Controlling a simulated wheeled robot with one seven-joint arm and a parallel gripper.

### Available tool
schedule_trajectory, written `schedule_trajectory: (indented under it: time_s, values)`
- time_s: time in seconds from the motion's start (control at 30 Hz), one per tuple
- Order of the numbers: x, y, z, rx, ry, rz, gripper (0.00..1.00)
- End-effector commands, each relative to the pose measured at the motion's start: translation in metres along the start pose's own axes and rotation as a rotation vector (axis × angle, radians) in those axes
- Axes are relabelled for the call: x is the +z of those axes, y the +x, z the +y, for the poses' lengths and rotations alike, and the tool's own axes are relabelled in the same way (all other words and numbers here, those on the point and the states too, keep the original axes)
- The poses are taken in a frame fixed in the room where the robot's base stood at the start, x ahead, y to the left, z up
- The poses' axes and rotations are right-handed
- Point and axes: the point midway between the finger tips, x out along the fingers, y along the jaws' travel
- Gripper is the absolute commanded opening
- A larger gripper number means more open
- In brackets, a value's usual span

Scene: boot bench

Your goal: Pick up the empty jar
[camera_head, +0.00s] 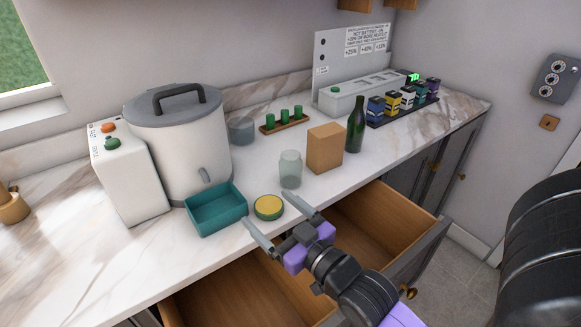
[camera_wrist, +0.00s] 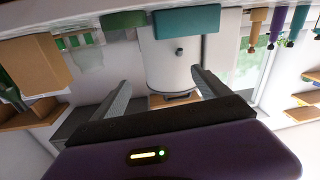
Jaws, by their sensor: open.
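A clear greenish glass jar (camera_head: 290,170) stands upright on the counter, left of a tan box, and looks empty. It also shows in the wrist view as a faint see-through shape (camera_wrist: 88,57), upside down and left of my fingers. My gripper (camera_head: 281,214) is open with nothing between its fingers, near the counter's front edge, on the near side of the jar and apart from it. In the wrist view, the open fingers (camera_wrist: 160,78) point towards the white urn. A second greyish glass vessel (camera_head: 241,130) stands farther back beside the urn; its contents are unclear.
A round yellow-topped green tin (camera_head: 268,207) and a teal tray (camera_head: 216,210) sit left of the jar. The tan box (camera_head: 325,148) and a green bottle (camera_head: 355,130) stand to its right. Open drawers (camera_head: 375,225) jut out below the counter. The white urn (camera_head: 180,145) stands behind the tray.

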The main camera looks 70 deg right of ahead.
Motion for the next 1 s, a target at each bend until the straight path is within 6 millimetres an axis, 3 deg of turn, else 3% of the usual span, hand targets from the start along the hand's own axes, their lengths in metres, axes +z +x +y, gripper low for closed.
schedule_trajectory:
  time_s: [0.03,0.2,0.33,0.4,0.63,0.77,1.0]
  values:
    - [-0.011,0.019,0.020,0.046,0.004,0.003,0.86]
    - [-0.023,0.065,0.084,0.177,0.033,-0.054,0.86]
    - [-0.024,0.089,0.130,0.255,0.081,-0.135,0.86]
    - [-0.014,0.096,0.147,0.277,0.110,-0.204,0.86]
    - [0.031,0.091,0.148,0.258,0.155,-0.403,0.86]
    - [0.040,0.092,0.146,0.249,0.157,-0.435,0.86]
    - [0.051,0.113,0.151,0.248,0.156,-0.437,0.86]
